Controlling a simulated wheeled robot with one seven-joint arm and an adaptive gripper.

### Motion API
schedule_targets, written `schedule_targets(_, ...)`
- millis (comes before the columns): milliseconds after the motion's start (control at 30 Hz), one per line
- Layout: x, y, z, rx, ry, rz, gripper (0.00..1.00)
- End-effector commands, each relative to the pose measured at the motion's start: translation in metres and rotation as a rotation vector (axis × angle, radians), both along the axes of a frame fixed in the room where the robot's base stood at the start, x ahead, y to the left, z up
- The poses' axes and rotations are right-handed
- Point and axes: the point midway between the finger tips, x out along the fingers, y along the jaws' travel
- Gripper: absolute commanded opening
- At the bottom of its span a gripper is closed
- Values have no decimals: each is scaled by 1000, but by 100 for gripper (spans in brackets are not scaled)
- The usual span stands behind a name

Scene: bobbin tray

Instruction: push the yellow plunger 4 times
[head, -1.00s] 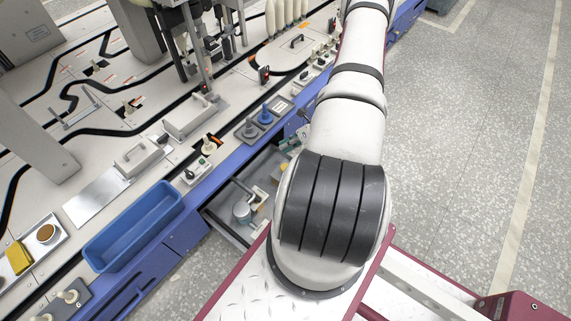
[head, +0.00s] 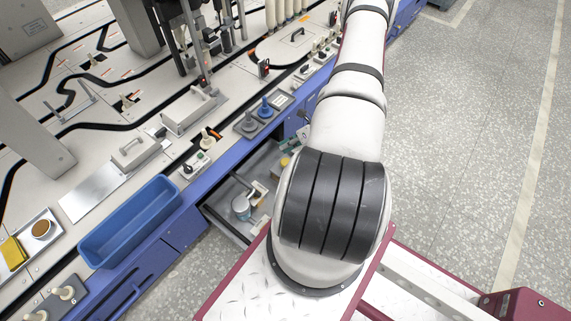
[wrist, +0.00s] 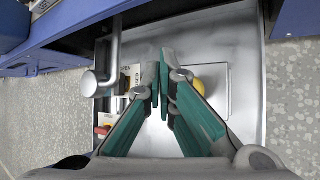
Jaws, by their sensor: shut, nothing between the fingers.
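The yellow plunger (wrist: 198,86) stands on a square grey plate (wrist: 221,103) inside the open drawer. In the wrist view it is partly hidden behind the right finger of my gripper (wrist: 161,62). The green fingers are shut with nothing between them, their tips left of the plunger in the picture. I cannot tell whether a finger touches it. In the head view a small yellow part of the plunger (head: 284,161) shows in the drawer at the edge of my arm, which hides my gripper there.
The metal drawer (wrist: 247,60) also holds a grey round-ended lever (wrist: 96,84) and a red-and-yellow button (wrist: 102,131) on the left. The blue machine edge (wrist: 75,20) runs above it. A blue bin (head: 130,222) sits on the machine. Speckled floor is clear at right.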

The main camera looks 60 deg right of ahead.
Motion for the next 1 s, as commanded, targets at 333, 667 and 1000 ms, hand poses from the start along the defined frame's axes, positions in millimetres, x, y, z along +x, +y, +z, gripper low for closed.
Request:
schedule_targets(333,0,0,-41,0,0,0,0)
schedule_targets(667,0,0,-43,0,0,0,0)
schedule_targets(1000,0,0,-43,0,0,0,0)
